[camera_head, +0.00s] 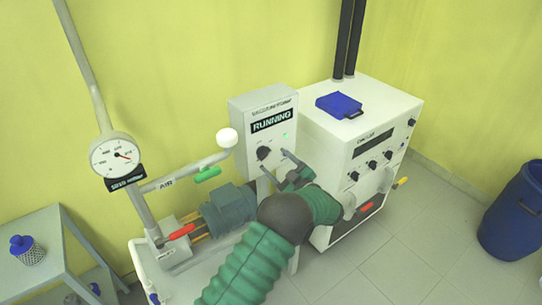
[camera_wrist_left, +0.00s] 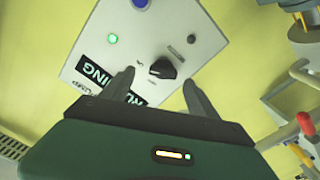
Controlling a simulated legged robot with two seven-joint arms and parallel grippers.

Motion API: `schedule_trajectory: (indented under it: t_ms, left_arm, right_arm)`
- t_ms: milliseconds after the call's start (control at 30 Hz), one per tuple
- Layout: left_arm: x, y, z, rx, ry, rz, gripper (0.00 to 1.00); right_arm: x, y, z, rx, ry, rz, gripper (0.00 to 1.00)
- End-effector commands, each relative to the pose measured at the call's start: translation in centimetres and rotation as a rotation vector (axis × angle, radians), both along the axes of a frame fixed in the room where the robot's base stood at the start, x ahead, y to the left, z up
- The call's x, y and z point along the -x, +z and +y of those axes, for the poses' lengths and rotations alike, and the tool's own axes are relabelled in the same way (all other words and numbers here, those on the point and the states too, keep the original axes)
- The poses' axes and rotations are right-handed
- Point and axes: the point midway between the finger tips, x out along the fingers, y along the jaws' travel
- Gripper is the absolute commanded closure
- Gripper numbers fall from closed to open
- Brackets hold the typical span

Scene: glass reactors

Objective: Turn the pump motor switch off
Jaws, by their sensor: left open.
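The pump control box (camera_head: 264,119) is a pale grey box on the yellow wall with a display reading RUNNING (camera_head: 271,121) and a lit green light (camera_head: 285,135). Its black rotary switch (camera_head: 264,153) sits low on the face. My left gripper (camera_head: 275,164) is open in front of the lower part of the box. In the left wrist view the switch (camera_wrist_left: 162,68) shows between and just beyond the fingertips (camera_wrist_left: 158,80), with a finger to each side. I cannot tell whether either finger touches it. The green light (camera_wrist_left: 113,39) is lit there too. My right gripper is not in view.
A white chiller (camera_head: 360,140) with knobs and a blue case (camera_head: 339,104) on top stands right of the box. A pressure gauge (camera_head: 116,156), an air pipe (camera_head: 186,172) and a pump motor (camera_head: 228,208) are at left. A blue barrel (camera_head: 515,212) stands far right. The floor between is clear.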

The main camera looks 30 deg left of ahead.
Motion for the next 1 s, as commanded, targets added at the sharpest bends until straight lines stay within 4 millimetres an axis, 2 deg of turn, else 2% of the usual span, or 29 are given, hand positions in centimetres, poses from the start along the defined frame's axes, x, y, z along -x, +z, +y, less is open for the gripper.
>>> schedule_trajectory:
  t_ms: [33,200,533,1000]
  left_arm:
    - [-0.3,0.1,1.3,0.001,0.004,-0.001,0.31]
    - [-1.3,-0.1,3.7,0.003,0.002,0.001,0.31]
    - [-1.5,0.1,3.8,0.0,0.0,0.001,0.32]
    - [-1.6,0.1,3.9,0.0,-0.002,0.0,0.93]
  right_arm:
    - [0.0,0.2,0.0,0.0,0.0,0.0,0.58]
    - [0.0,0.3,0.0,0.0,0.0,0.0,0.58]
    - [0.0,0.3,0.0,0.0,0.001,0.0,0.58]
    - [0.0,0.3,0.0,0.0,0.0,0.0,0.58]
